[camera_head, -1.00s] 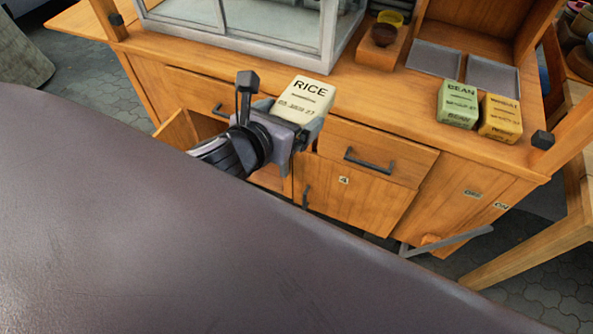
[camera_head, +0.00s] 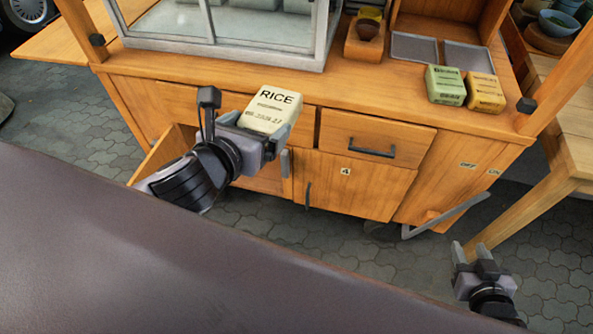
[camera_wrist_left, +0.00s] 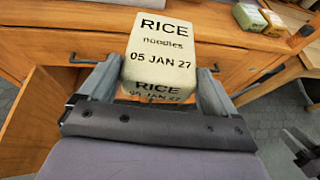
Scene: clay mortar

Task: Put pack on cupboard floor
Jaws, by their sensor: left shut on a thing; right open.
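The cream pack (camera_head: 272,108) is lettered RICE noodles with a date. My left gripper (camera_head: 268,138) is shut on it and holds it in front of the upper drawers. In the left wrist view the pack (camera_wrist_left: 162,50) sits between the two fingers (camera_wrist_left: 155,92). The cupboard (camera_head: 360,190) is wooden; its left door (camera_head: 160,155) stands open, swung outward, and the right door marked 4 is shut. The cupboard floor is mostly hidden behind my left arm. My right gripper (camera_head: 475,255) is open and empty at the lower right, by a table leg.
A green pack (camera_head: 446,86) and a yellow pack (camera_head: 485,92) stand on the worktop at the right, near two grey trays (camera_head: 414,47). A glass case (camera_head: 220,30) stands at the back left. A grey bar (camera_head: 445,215) sticks out low at the right. Paving before the cupboard is clear.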

